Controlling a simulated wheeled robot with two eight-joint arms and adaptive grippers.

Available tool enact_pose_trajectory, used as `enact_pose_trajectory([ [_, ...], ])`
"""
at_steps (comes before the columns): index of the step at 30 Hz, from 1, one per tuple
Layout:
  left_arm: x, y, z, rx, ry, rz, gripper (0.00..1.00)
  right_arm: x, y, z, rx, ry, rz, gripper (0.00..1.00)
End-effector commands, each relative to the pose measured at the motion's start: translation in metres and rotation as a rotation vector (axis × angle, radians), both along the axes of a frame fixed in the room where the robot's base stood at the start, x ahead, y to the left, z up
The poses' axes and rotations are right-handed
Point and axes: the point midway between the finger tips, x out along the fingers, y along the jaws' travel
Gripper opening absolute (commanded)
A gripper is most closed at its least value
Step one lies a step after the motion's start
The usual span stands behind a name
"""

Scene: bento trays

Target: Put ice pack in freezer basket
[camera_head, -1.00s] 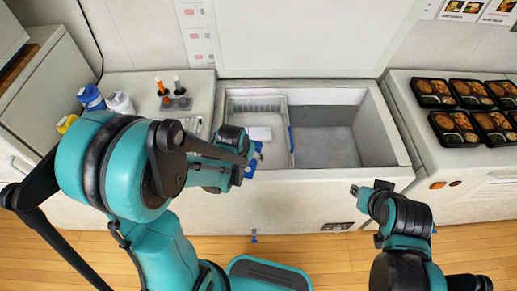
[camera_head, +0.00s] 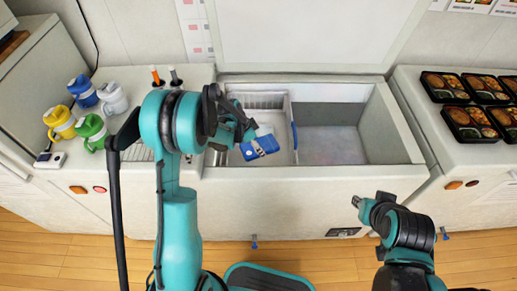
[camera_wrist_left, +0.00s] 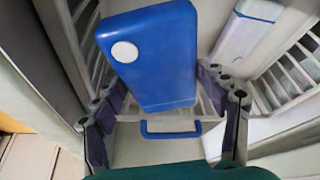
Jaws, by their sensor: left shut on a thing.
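The blue ice pack (camera_head: 259,147) is held tilted by my left gripper (camera_head: 243,138) above the white wire basket (camera_head: 262,100) in the left part of the open chest freezer. In the left wrist view, my left gripper (camera_wrist_left: 165,88) has its fingers on either side of the ice pack (camera_wrist_left: 160,50), which has a round white spot. Basket bars (camera_wrist_left: 68,40) show beyond it. I cannot tell whether the pack touches the basket. My right gripper (camera_head: 357,201) is in front of the freezer, too small to tell if open.
The freezer's right compartment (camera_head: 330,145) looks empty. A white thing with a blue end (camera_wrist_left: 245,30) lies in the basket. Blue, white, yellow and green jugs (camera_head: 92,130) stand on the left counter. Bento trays (camera_head: 470,125) sit on the right counter.

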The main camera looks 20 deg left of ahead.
Motion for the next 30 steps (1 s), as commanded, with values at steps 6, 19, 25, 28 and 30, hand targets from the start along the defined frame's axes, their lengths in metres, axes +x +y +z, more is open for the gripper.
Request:
enact_pose_trajectory([
  [6,0.000,0.000,-0.034,0.000,0.000,0.001,0.33,0.000,0.000,-0.017,0.000,0.000,0.000,0.26],
  [19,-0.001,0.000,-0.097,0.000,-0.001,0.001,0.33,0.000,0.000,-0.044,0.000,0.000,0.000,0.26],
  [25,-0.001,0.000,-0.123,0.000,-0.001,0.001,0.33,0.000,0.000,-0.055,0.000,0.000,0.000,0.26],
  [28,-0.001,0.000,-0.121,0.000,-0.001,0.001,0.33,0.000,0.000,-0.054,0.000,0.000,0.000,0.26],
  [30,-0.001,0.000,-0.121,0.000,-0.001,0.001,0.33,0.000,0.000,-0.053,0.000,0.000,0.000,0.26],
])
